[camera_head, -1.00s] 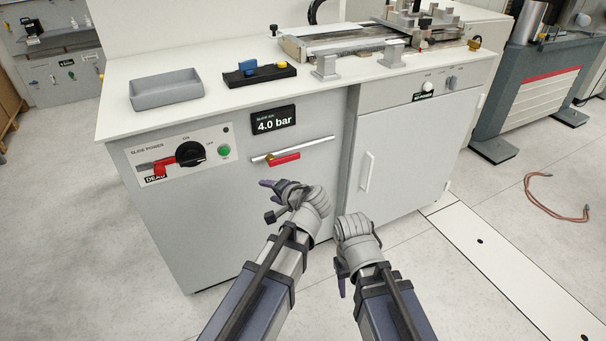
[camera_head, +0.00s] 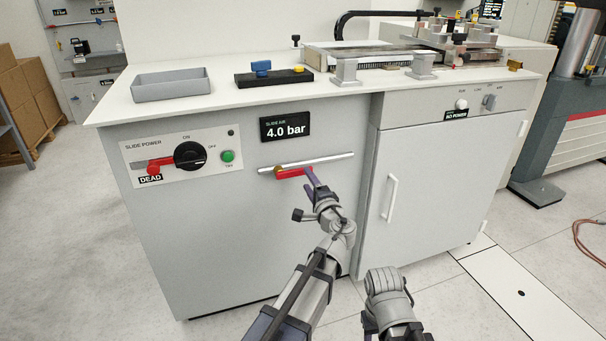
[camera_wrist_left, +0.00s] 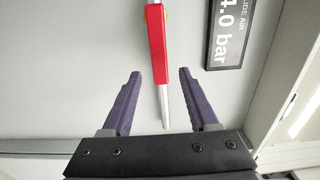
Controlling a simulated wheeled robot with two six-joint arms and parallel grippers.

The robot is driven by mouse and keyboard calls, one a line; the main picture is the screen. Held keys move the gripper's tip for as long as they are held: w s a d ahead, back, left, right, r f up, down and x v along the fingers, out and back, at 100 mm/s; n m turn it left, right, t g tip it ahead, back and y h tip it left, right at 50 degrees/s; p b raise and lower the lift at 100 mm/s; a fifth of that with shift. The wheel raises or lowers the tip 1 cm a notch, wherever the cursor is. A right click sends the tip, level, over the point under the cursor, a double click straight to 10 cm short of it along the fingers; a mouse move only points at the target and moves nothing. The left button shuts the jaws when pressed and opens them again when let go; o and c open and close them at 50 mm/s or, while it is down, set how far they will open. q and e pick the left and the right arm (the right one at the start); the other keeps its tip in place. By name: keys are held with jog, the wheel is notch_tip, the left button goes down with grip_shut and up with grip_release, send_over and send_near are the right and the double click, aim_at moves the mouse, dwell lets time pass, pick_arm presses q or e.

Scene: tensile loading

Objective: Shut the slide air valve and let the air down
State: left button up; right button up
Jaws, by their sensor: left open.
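The slide air valve has a red lever (camera_head: 294,173) with a brass pivot at its left end. The lever lies nearly along the silver pipe (camera_head: 330,160) on the grey cabinet front. The slide air display (camera_head: 285,126) above reads 4.0 bar. My left gripper (camera_head: 304,192) is open at the lever's right end, one finger close to it. In the left wrist view, the red lever (camera_wrist_left: 157,45) reaches in line between the open fingertips (camera_wrist_left: 160,73); contact cannot be told. My right gripper (camera_head: 371,322) is low in front of the cabinet, its fingers mostly hidden.
The slide power panel (camera_head: 140,150) with a black rotary knob, green button and DEAD tag is left of the valve. A cabinet door handle (camera_head: 390,198) is to the right. A grey tray (camera_head: 172,90) stands on the worktop (camera_head: 222,96).

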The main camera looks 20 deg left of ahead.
aim_at(302, 173)
pick_arm(q)
jog(key=shift+x, duration=3.15)
jog(key=shift+c, duration=0.2)
grip_shut()
